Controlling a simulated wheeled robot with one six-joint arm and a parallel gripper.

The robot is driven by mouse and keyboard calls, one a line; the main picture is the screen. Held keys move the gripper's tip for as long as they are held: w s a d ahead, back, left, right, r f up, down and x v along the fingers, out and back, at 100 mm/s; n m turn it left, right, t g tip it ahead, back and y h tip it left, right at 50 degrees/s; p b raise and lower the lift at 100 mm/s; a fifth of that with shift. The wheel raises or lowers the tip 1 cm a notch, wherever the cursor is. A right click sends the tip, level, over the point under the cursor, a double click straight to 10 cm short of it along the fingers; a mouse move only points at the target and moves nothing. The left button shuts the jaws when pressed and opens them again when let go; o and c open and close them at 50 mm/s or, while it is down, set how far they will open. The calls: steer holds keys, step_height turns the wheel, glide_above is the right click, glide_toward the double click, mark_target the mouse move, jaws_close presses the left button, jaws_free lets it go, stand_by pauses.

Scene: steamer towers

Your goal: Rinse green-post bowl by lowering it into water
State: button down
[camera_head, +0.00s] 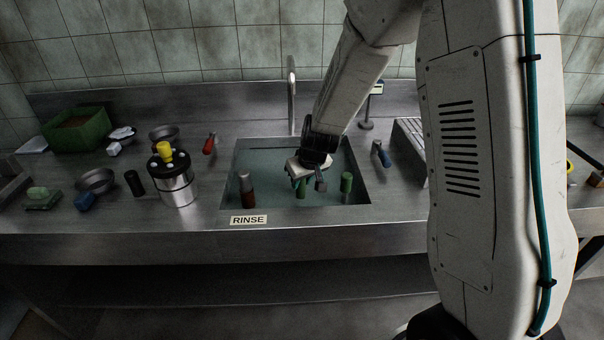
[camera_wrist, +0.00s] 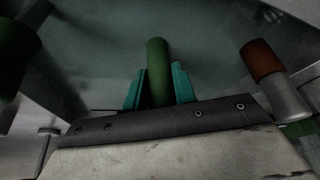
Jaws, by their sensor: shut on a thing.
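My gripper (camera_head: 301,181) is over the sink in the head view, pointing down. In the wrist view its teal fingers (camera_wrist: 158,88) are shut on a green post (camera_wrist: 157,62), one finger on each side. The same green post (camera_head: 300,191) shows just under my gripper in the head view. No bowl can be made out at the post; that part is hidden or too dark. Greenish water (camera_head: 270,165) fills the sink (camera_head: 227,185). I cannot tell whether the held post touches the water.
A red-brown and grey post (camera_head: 247,190) stands at the sink's front left, a green-topped post (camera_head: 346,183) at its front right. A steel canister (camera_head: 177,185) and bowl (camera_head: 95,181) are left of the sink. The faucet (camera_head: 291,95) rises behind; a RINSE label (camera_head: 248,220) is in front.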

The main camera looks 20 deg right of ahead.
steer(key=shift+f, duration=0.6)
stand_by(0.5)
steer(key=c, duration=1.1)
jaws_free()
steer(key=shift+o, duration=0.2)
steer(key=v, duration=0.7)
steer(key=shift+s+r, duration=0.2)
steer(key=shift+r, duration=0.15)
steer(key=shift+v, duration=2.25)
